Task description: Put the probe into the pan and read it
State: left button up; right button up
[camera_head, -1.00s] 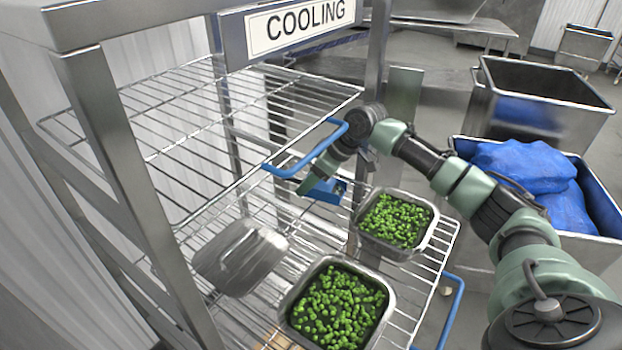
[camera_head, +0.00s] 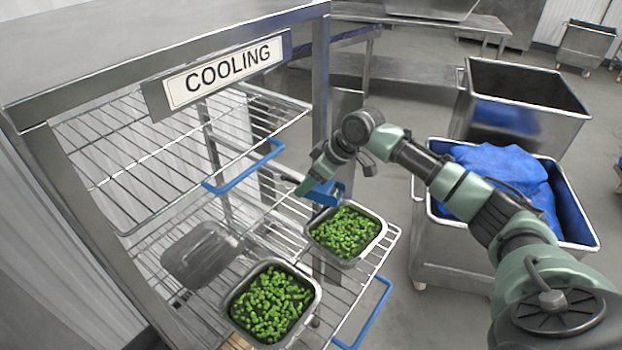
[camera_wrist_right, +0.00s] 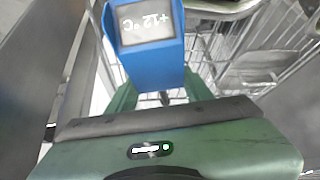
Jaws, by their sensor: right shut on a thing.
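My right gripper (camera_head: 322,186) is shut on the blue probe (camera_head: 328,194), which is above the far left corner of the rear pan of green peas (camera_head: 346,232). A second pan of green peas (camera_head: 270,302) stands nearer on the same wire shelf. My left gripper is not in view.
The steel rack has a COOLING sign (camera_head: 226,72), an upper wire shelf (camera_head: 130,150) and blue handles (camera_head: 245,166). A grey, covered-looking container (camera_head: 201,255) stands left on the lower shelf. A bin with blue bags (camera_head: 500,180) stands right of the rack.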

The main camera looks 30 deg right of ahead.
notch_tip(320, 180, up, 3)
jog(key=shift+s+f+p, duration=0.1)
jog(key=shift+p, duration=1)
jog(key=shift+b, duration=0.35)
jog(key=shift+r, duration=1.65)
